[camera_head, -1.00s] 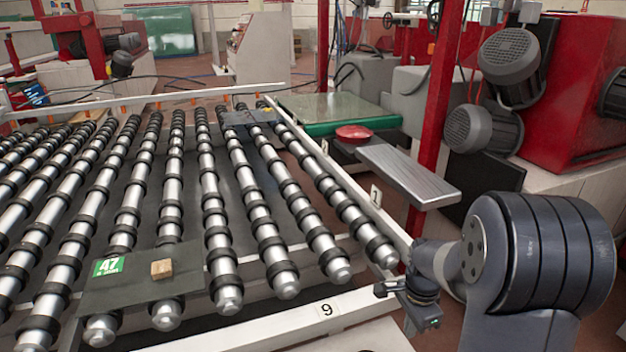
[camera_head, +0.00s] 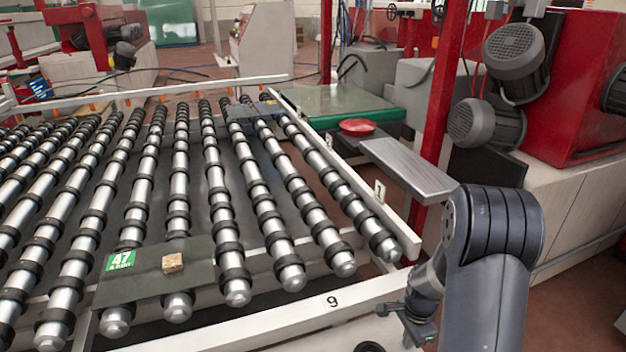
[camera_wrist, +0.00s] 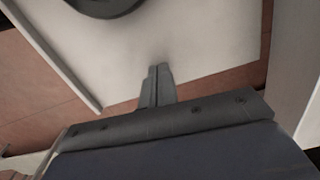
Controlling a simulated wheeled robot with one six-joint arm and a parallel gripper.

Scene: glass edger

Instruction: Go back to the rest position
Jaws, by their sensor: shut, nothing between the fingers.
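My gripper (camera_wrist: 160,72) is shut and empty in the wrist view, its two fingers pressed together in front of a pale panel. In the head view my gripper (camera_head: 384,309) is small, at the lower right, beside the right end of the white front rail marked 9. My arm is folded at the right side of the picture. The fingers touch nothing that I can make out.
The roller conveyor (camera_head: 210,200) fills the left and middle. A dark plate with a green 47 label (camera_head: 123,261) and a small wooden block (camera_head: 172,263) lies on the rollers. A metal shelf (camera_head: 408,170) and a red dish (camera_head: 357,127) stand beyond my arm, near a red post (camera_head: 440,100).

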